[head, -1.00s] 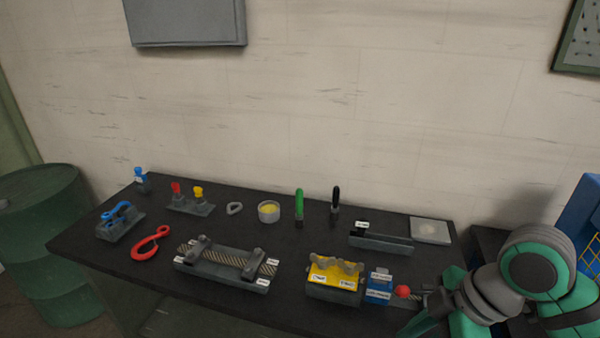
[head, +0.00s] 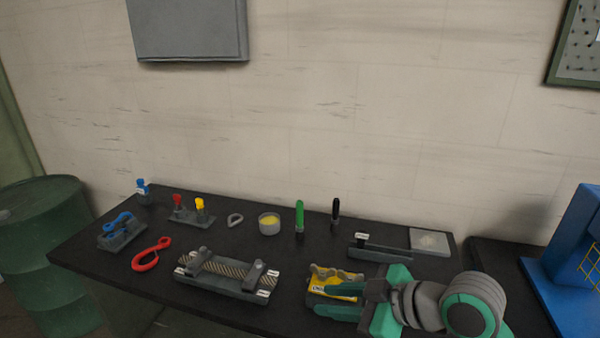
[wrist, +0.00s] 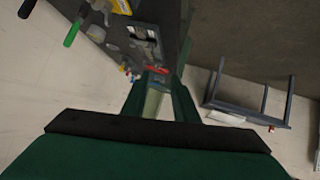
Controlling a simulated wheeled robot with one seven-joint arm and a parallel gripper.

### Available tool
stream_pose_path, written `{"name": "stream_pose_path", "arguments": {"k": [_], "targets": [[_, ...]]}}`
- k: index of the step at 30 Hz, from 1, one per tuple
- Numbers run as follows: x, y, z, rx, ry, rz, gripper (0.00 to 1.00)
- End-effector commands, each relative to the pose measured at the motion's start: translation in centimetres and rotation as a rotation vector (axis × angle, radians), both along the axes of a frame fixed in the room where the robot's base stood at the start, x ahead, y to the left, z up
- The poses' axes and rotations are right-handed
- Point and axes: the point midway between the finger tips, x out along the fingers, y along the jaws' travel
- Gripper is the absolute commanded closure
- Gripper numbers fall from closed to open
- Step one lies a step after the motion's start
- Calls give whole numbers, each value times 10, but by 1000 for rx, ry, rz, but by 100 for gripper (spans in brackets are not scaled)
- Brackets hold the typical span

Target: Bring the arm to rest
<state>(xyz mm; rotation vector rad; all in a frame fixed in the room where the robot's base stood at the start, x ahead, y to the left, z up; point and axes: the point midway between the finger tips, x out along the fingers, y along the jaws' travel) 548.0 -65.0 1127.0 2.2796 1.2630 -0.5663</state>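My gripper (head: 322,301) is at the table's front right, over the front of the yellow-topped block (head: 321,272) in the head view. Its fingers point left. In the wrist view my gripper (wrist: 158,77) has its two green fingers apart, and I see no held part between them. My arm comes in from the right and hides the spot right of the yellow-topped block. How high the gripper is above the block is hard to tell.
The dark table (head: 110,255) holds a chain fixture (head: 222,275), a red hook (head: 150,254), a blue tool in a stand (head: 120,233), a cup (head: 269,223), green (head: 299,215) and black (head: 335,212) handled tools, and a grey rail (head: 380,248). A green drum (head: 45,250) stands left.

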Motion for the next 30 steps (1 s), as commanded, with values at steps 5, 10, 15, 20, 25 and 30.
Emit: {"name": "stream_pose_path", "arguments": {"k": [5,10,15,20,25,30], "targets": [[30,38,11,214,-99,-75,73],[51,60,17,404,-164,-170,73],[66,75,14,582,-200,-277,73],[72,83,0,728,-214,-390,73],[71,88,-25,855,-209,-520,73],[61,91,-62,943,-193,-660,73]]}}
